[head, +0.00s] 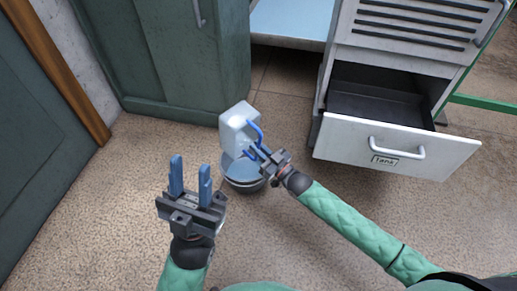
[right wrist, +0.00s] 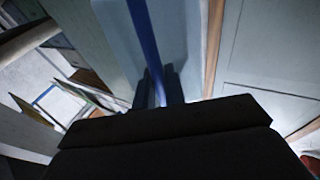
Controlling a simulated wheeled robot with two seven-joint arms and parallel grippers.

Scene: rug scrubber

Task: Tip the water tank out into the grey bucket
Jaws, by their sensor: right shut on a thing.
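The water tank (head: 236,130) is a pale, translucent box with a blue handle (head: 257,132). In the head view it is tilted above the grey bucket (head: 243,181), which stands on the floor and is partly covered by the tank and my right gripper. My right gripper (head: 257,154) is shut on the tank's blue handle; the right wrist view shows the blue strip (right wrist: 148,45) between the fingers and the pale tank wall (right wrist: 180,40) behind it. The bucket's inside looks bluish; I cannot tell whether water is flowing. My left gripper (head: 190,178) is open and empty, left of the bucket.
An open drawer labelled "Tank" (head: 345,140) juts from the white machine at right, its dark inside empty. A green cabinet (head: 165,60) stands behind the bucket, and a dark green door (head: 40,130) is at left. The speckled floor (head: 110,220) around is clear.

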